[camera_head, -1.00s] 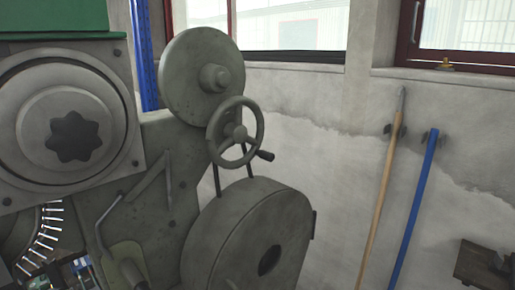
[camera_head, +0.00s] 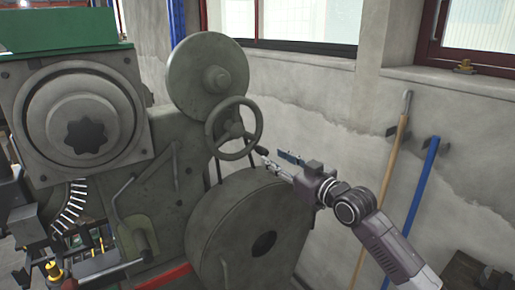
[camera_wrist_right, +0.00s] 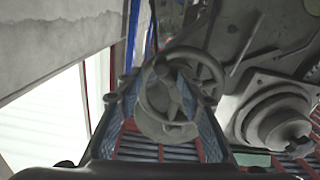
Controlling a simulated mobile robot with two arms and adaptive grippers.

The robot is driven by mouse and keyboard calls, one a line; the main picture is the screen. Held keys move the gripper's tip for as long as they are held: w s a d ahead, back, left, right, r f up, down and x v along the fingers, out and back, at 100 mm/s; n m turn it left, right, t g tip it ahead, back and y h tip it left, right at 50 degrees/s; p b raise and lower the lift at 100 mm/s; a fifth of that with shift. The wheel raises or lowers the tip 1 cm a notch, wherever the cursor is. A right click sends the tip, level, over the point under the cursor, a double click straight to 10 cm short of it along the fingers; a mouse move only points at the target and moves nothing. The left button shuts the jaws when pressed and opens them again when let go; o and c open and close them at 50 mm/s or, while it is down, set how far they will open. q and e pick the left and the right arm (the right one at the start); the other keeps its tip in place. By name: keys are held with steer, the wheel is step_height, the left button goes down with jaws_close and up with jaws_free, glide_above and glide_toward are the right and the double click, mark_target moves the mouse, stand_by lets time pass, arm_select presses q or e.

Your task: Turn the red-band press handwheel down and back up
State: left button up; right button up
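The handwheel (camera_head: 234,128) is a grey spoked wheel on the front of the grey-green press (camera_head: 165,135). Its crank handle (camera_head: 262,150) sticks out at the lower right of the rim. A red band (camera_head: 165,277) shows low on the press. My right gripper (camera_head: 277,159) reaches in from the right, its fingertips close to the handle; whether they touch it I cannot tell. In the right wrist view, the gripper (camera_wrist_right: 160,92) is open, with blue-lined fingers spread either side of the handwheel (camera_wrist_right: 183,78). My left gripper is not in view.
A large grey disc (camera_head: 225,235) sits below the handwheel and another round disc (camera_head: 195,70) above it. A wooden pole (camera_head: 385,185) and a blue pole (camera_head: 415,200) lean on the wall at right. Small metal pins (camera_head: 70,205) line a chute at left.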

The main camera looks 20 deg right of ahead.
mark_target(260, 150)
steer(key=p+x, duration=0.2)
steer(key=x, duration=0.4)
steer(key=shift+w, duration=0.1)
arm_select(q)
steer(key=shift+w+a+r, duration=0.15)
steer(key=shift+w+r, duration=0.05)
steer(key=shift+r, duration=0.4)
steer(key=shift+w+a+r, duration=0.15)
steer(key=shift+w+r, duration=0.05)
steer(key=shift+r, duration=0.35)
arm_select(e)
steer(key=shift+x, duration=0.9)
steer(key=shift+f, duration=0.2)
steer(key=shift+c, duration=0.4)
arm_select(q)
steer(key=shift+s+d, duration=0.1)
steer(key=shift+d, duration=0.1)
arm_select(e)
jaws_close()
